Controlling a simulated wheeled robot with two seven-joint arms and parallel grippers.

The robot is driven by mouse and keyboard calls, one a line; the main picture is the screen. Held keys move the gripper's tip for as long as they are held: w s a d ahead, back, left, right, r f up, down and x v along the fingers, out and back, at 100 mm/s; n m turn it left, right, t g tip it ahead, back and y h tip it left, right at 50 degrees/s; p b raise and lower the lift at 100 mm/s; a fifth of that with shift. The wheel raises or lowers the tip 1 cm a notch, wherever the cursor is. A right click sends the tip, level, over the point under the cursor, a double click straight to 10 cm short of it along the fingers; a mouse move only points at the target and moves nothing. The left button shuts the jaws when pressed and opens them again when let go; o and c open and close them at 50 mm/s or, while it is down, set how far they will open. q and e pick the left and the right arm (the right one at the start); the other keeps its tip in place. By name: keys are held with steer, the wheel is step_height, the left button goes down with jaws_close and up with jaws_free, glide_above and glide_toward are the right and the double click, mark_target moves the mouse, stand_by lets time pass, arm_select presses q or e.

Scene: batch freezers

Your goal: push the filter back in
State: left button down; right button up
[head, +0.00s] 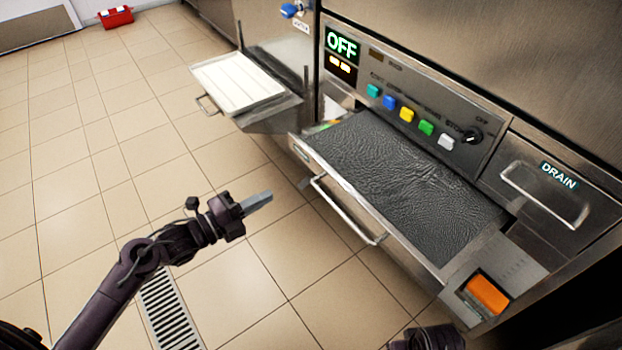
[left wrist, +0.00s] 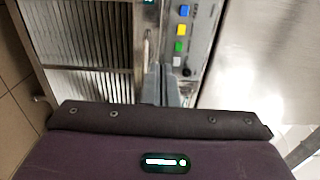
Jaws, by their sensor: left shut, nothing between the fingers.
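The filter (head: 395,165) is a dark, wrinkled grey panel in a metal drawer pulled out from the machine front below the coloured buttons. A bar handle (head: 345,213) runs along the drawer's front edge. My left gripper (head: 258,201) is shut and empty, to the left of the handle and apart from it, over the floor. In the left wrist view its fingers (left wrist: 167,85) are together in the middle, pointing at the machine. Part of my right arm shows at the bottom edge of the head view; its fingers are not visible.
Another drawer with a white ribbed panel (head: 238,78) stands out at the back left. A closed drain drawer (head: 545,190) is on the right, above an orange switch (head: 487,293). A floor grate (head: 170,308) lies at the bottom.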

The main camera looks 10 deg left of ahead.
arm_select(q)
glide_toward(322, 167)
steer(key=x, duration=0.5)
steer(key=shift+w+d+r+b, duration=0.1)
steer(key=shift+w+d+b, duration=0.1)
steer(key=shift+b, duration=0.1)
steer(key=shift+w+d, duration=0.4)
steer(key=shift+w, duration=0.1)
arm_select(e)
step_height(322, 167, up, 2)
steer(key=shift+a+r, duration=0.15)
steer(key=shift+r, duration=0.1)
arm_select(q)
steer(key=shift+w+d, duration=0.1)
arm_select(e)
steer(key=shift+s+f, duration=0.1)
